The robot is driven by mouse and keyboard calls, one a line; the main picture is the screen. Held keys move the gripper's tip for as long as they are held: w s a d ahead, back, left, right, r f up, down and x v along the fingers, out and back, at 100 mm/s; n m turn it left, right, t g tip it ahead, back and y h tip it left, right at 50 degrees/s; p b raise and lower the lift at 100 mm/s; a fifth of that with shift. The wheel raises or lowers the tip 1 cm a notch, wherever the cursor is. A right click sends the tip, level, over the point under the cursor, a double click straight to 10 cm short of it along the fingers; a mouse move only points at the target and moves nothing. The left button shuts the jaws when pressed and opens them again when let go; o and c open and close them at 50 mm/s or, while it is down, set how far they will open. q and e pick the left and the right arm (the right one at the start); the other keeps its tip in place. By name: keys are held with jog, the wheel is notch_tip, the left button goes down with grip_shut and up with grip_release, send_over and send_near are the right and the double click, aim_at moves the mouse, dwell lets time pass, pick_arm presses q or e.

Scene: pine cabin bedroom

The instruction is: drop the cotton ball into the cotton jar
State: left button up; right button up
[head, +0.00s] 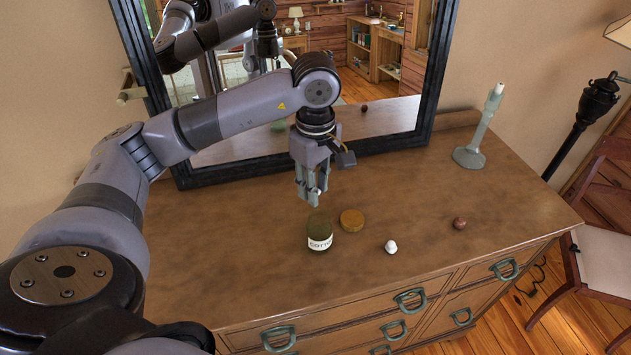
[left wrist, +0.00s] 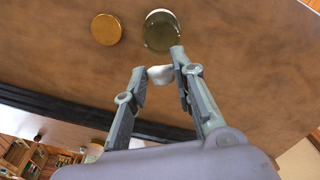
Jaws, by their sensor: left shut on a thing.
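My left gripper (head: 311,196) is shut on a small white cotton ball (left wrist: 160,75), held between the fingertips above the dresser. The cotton jar (head: 320,231) is dark green glass with a white label and stands upright on the dresser. In the left wrist view the jar (left wrist: 161,31) shows just beyond the fingertips. In the head view the gripper is behind and slightly above the jar, apart from it. The round brown lid (head: 352,220) lies beside the jar, also seen in the left wrist view (left wrist: 106,29). My right gripper is not in view.
The wooden dresser top (head: 440,215) has free room on the right. A white rounded object (head: 391,247) and a small reddish-brown ball (head: 459,223) lie near its front. A pale green candlestick (head: 478,135) stands at the right. A black-framed mirror (head: 432,75) stands behind my arm.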

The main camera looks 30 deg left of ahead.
pick_arm(q)
jog(key=o, duration=0.8)
jog(key=shift+c, duration=0.2)
notch_tip(320, 180, up, 12)
dwell(0.6)
